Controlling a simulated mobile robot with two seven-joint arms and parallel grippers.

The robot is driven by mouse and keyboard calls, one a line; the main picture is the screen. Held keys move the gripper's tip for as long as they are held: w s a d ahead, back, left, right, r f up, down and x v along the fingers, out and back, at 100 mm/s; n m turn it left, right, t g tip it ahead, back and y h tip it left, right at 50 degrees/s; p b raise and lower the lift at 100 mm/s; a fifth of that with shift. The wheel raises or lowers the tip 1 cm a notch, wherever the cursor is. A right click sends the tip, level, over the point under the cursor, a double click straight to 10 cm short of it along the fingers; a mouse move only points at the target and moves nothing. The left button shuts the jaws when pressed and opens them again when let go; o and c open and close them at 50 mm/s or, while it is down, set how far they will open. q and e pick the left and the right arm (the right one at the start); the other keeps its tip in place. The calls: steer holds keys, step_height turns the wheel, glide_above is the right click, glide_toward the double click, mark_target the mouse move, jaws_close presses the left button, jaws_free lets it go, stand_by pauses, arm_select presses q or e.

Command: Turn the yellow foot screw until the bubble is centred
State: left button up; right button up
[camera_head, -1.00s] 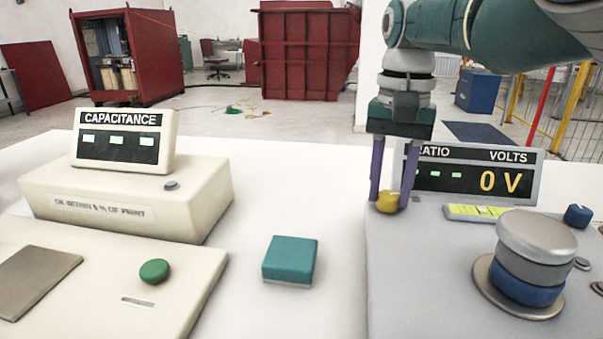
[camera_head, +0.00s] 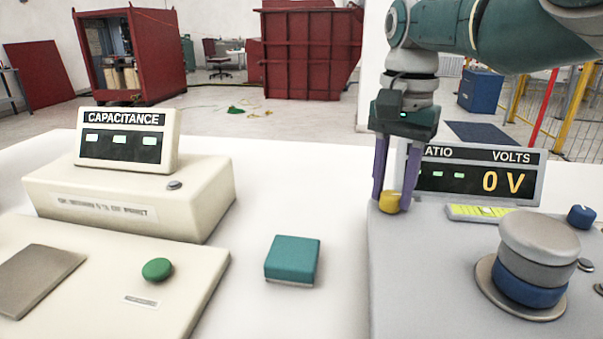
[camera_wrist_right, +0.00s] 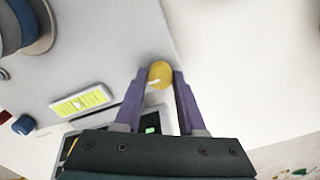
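The yellow foot screw (camera_head: 390,202) stands at the back left corner of the grey instrument panel (camera_head: 420,290). My right gripper (camera_head: 396,198) points down over it. In the right wrist view, the two purple fingertips of the gripper (camera_wrist_right: 161,78) lie on opposite sides of the yellow foot screw (camera_wrist_right: 160,74) and appear to touch it. A pale mark shows on the screw. The yellow-green level vial (camera_head: 482,212) lies to its right; it also shows in the right wrist view (camera_wrist_right: 83,102). A small bubble shows near its middle; its exact centring is unclear. My left gripper is out of view.
A display (camera_head: 480,180) reading 0 V stands just behind the right gripper. A large grey-and-blue knob (camera_head: 538,255) and a small blue knob (camera_head: 581,216) are to the right. A teal block (camera_head: 292,260) and the cream capacitance unit (camera_head: 130,195) are left, with bare table between.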

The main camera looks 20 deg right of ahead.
mark_target(392, 194)
steer(key=o, duration=0.5)
steer(key=shift+c, duration=0.2)
steer(key=shift+r, duration=0.35)
step_height(392, 194, up, 9)
steer(key=p, duration=0.3)
steer(key=shift+r, duration=0.15)
